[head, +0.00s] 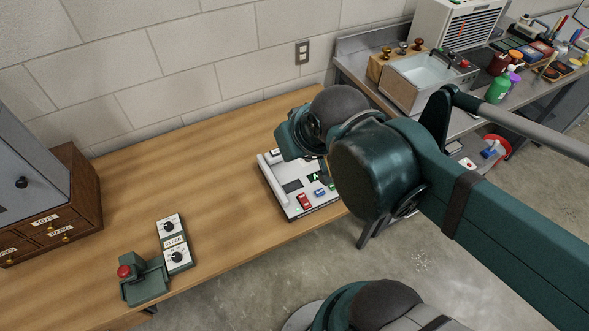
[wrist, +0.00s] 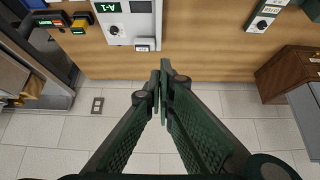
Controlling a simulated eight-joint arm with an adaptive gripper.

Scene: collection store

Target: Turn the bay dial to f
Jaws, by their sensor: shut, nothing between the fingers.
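A narrow green-edged panel lies on the wooden table at the lower left of the head view. It carries two white plates, each with a black dial: an upper dial (head: 170,225) and a lower dial (head: 177,256). Which one is the bay dial, and where each points, is too small to tell. In the wrist view part of this panel shows at the upper right, with one black dial (wrist: 262,24). My gripper (wrist: 160,75) is shut and empty, its fingertips together above the table's wall-side edge, apart from the dials. My arm hides the fingertips in the head view.
A wooden drawer cabinet (head: 83,190) stands at left. Table between is clear.

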